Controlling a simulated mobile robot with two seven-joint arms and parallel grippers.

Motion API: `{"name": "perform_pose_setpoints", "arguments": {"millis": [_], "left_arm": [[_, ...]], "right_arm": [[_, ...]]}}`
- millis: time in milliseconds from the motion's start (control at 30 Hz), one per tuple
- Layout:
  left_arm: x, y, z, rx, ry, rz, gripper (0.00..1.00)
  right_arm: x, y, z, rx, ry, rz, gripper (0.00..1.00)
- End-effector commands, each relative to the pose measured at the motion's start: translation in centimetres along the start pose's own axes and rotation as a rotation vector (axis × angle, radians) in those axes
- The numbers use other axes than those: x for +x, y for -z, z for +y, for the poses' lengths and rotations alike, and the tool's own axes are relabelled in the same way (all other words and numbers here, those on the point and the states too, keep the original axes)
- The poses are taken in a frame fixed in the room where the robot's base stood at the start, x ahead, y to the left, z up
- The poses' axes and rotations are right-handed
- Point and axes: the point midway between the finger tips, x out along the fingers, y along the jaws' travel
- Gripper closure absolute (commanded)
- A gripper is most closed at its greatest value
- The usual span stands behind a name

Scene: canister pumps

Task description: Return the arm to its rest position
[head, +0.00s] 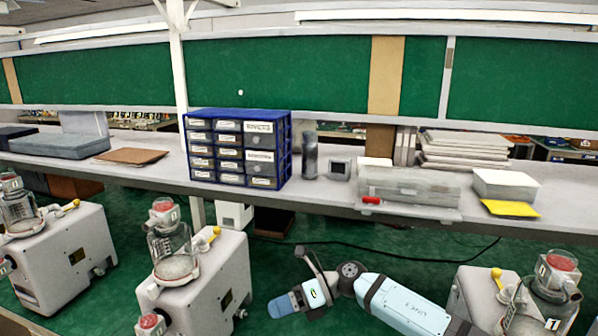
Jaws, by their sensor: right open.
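My right arm comes in from the lower right, and its light blue link is bent at a dark joint. My right gripper (308,284) is at the end of it, low over the green floor between the middle pump and the right pump. It is open, with nothing seen in it. The middle canister pump (208,292) stands left of it, apart from it. A third canister pump (62,252) stands at the far left. My left gripper is not in view.
A long grey bench (330,196) runs across behind. It bears a blue drawer cabinet (238,148), a dark cylinder (310,156), a clear case (408,186), a yellow pad (510,208) and paper stacks (466,150). A black cable (400,258) lies on the floor.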

Motion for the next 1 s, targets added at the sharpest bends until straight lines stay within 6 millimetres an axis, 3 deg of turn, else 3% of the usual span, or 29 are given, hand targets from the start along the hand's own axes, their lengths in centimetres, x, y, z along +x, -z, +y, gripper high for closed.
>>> {"name": "perform_pose_setpoints", "arguments": {"millis": [100, 233, 367, 567, 667, 800, 1000], "left_arm": [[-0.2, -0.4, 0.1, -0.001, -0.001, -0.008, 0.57], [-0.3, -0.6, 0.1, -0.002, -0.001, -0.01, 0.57], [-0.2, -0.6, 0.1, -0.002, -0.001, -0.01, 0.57], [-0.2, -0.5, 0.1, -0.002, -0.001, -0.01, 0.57], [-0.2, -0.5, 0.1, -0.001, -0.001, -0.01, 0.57], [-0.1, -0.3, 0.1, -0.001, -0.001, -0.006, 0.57], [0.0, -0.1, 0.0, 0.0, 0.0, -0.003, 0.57]], "right_arm": [[2.5, 2.3, 1.4, 0.196, -0.138, -0.232, 0.57], [3.1, 4.2, 2.2, 0.44, -0.261, -0.485, 0.57], [2.1, 6.8, 1.9, 0.71, -0.361, -0.728, 0.57], [-1.0, 13.4, -0.2, 1.161, -0.471, -1.081, 0.57], [-2.7, 18.2, -1.4, 1.395, -0.505, -1.248, 0.57], [-5.0, 26.3, -2.3, 1.727, -0.535, -1.472, 0.57], [-7.3, 38.1, -1.4, 2.144, -0.536, -1.736, 0.57]]}}
